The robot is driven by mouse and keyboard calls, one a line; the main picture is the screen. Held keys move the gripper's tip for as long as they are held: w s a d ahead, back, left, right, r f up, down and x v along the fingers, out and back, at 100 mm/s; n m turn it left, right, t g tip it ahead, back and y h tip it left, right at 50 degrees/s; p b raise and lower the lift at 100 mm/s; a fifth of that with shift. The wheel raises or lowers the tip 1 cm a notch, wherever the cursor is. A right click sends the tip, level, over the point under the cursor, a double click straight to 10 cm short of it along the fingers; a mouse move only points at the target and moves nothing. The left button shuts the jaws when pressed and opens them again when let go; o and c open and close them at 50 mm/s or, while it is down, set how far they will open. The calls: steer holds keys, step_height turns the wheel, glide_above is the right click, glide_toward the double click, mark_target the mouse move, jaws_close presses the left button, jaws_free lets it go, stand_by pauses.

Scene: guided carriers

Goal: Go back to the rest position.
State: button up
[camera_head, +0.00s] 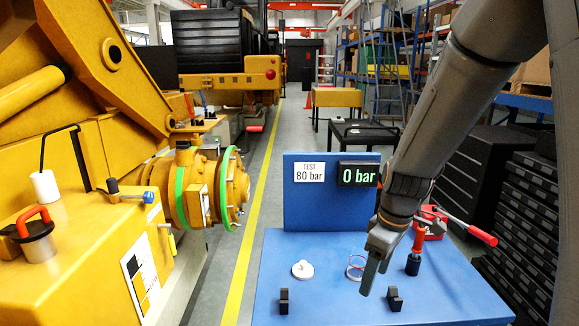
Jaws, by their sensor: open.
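My gripper (376,277) is at the end of my grey arm, which comes down from the upper right. Its fingers point down over the blue bench (420,298), and I see nothing between them. From this one view I cannot tell how high above the bench they are. A red-handled tool with a black base (414,258) stands upright just right of the gripper. A red and white ring (355,268) lies behind the fingers and is partly hidden by them. A white disc with a knob (303,270) lies further left.
Two black holders (284,301) (394,299) stand near the front. The blue back panel (318,217) carries a display reading 0 bar (358,174). A red pump with a lever (466,225) is behind right. Yellow machinery (90,230) fills the left; an aisle runs between.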

steer(key=s+f+m+h+b, duration=0.1)
steer(key=s+f+m+b, duration=0.5)
steer(key=s+m, duration=0.3)
steer(key=shift+s+a+f+m+t+b, duration=0.25)
steer(key=shift+s+a+m+t+b, duration=0.05)
steer(key=shift+s+a+b, duration=0.1)
stand_by(0.4)
